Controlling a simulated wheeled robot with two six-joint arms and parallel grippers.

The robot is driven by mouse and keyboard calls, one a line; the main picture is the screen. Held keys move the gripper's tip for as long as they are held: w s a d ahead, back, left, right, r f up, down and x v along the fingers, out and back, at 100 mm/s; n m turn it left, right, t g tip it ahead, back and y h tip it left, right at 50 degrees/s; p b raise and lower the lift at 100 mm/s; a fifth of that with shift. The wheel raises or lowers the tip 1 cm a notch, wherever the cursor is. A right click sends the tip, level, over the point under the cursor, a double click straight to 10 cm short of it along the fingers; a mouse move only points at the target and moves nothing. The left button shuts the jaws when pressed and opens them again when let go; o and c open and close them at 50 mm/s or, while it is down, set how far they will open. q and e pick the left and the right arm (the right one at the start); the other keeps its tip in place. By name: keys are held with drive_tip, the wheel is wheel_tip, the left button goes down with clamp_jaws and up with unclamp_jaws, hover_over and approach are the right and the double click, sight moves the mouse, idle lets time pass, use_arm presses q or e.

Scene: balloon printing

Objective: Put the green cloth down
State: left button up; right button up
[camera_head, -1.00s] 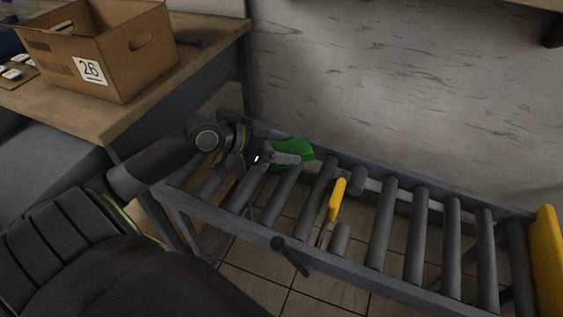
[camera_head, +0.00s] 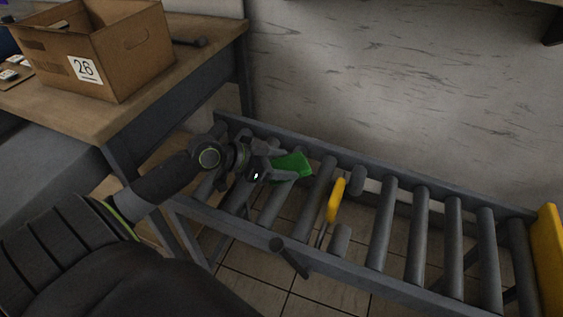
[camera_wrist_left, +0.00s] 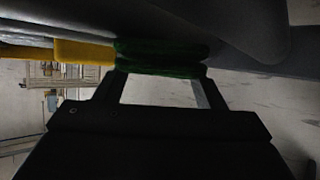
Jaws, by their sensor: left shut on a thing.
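The green cloth (camera_head: 293,166) is a small folded piece over the roller conveyor (camera_head: 420,235), near its left end. My left gripper (camera_head: 280,170) is shut on it. In the left wrist view the green cloth (camera_wrist_left: 160,57) lies between the fingertips of the left gripper (camera_wrist_left: 158,78), close to a dark grey roller-like surface. I cannot tell whether the cloth touches the rollers. My right gripper is not in view.
A yellow end stop (camera_head: 550,258) closes the conveyor's right end. A cardboard box (camera_head: 110,55) marked 26 stands on the wooden table (camera_head: 195,65). Rollers further right are bare.

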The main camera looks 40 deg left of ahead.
use_arm(q)
drive_tip(key=o, duration=1)
drive_tip(key=shift+f, duration=0.1)
